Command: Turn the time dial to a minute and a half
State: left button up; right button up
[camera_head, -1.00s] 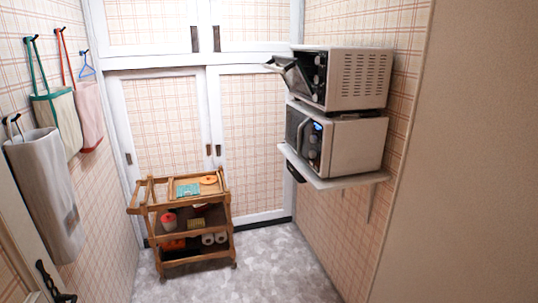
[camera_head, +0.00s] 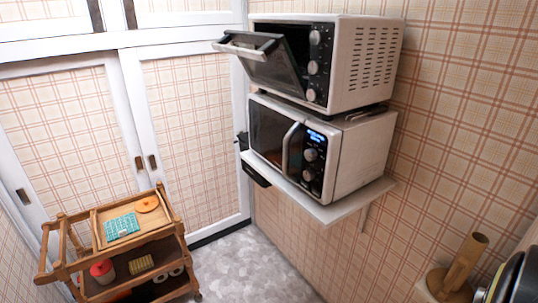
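A white toaster oven (camera_head: 362,62) sits on top of a white microwave (camera_head: 362,150). Its glass door (camera_head: 268,66) hangs partly open. Its black front panel carries an upper dial (camera_head: 315,37), a middle dial (camera_head: 313,67) and a lower dial (camera_head: 311,95). The microwave door (camera_head: 268,135) is shut. The microwave has a lit blue display (camera_head: 317,136) and two dials, one above (camera_head: 311,155) and one below (camera_head: 308,175). The dial markings are too small to read, so I cannot tell which is the time dial or its setting. Neither of my grippers is in view.
The appliances stand on a white wall shelf (camera_head: 335,208). A wooden cart (camera_head: 172,237) with a teal item (camera_head: 122,227) stands at the lower left. A brown cylinder (camera_head: 463,268) and dark pans (camera_head: 515,283) are at the lower right. Grey floor (camera_head: 250,265) below the shelf is clear.

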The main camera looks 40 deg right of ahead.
aim_at(308, 174)
jog(key=i, duration=1.75)
jog(key=z, duration=3.1)
